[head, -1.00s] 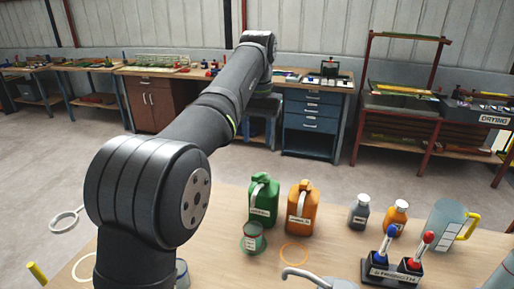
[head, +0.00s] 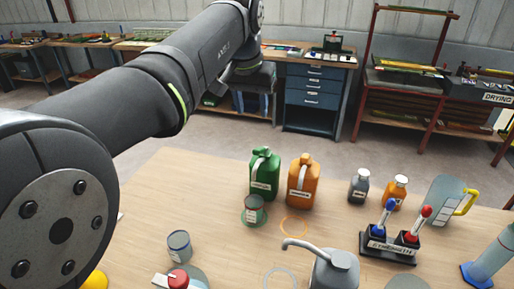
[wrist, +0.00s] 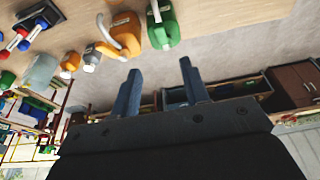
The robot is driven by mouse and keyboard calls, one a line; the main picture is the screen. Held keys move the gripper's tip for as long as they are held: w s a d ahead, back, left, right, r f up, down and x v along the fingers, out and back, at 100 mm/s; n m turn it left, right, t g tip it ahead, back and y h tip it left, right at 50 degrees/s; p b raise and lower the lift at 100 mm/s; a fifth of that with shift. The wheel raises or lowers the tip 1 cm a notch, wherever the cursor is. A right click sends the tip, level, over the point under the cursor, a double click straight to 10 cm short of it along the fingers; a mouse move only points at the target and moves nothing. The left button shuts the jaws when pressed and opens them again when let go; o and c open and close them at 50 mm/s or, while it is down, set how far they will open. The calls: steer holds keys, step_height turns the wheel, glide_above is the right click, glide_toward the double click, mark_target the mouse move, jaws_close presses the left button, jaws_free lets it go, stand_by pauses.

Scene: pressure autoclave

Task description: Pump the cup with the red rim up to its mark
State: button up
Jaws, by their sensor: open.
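A grey pump dispenser (head: 336,270) with a curved spout stands at the front middle. A second pump with a red top (head: 178,279) and pale nozzle is cut by the bottom edge. My gripper (wrist: 160,68) is open and empty in the wrist view, apart from the table objects. It is not visible in the head view.
A green jug (head: 264,174), an orange jug (head: 303,182), two small bottles, a pitcher (head: 447,202) and a stand with blue and red handles (head: 388,248) occupy the back and right. An orange ring (head: 295,227) marks the table. The left middle of the tabletop is clear.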

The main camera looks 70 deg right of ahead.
steer(key=a, duration=0.2)
steer(key=h, duration=0.1)
glide_toward(257, 149)
steer(key=x, duration=1)
steer(key=shift+a+f, duration=0.1)
steer(key=shift+a, duration=0.1)
steer(key=shift+c, duration=0.2)
jaws_close()
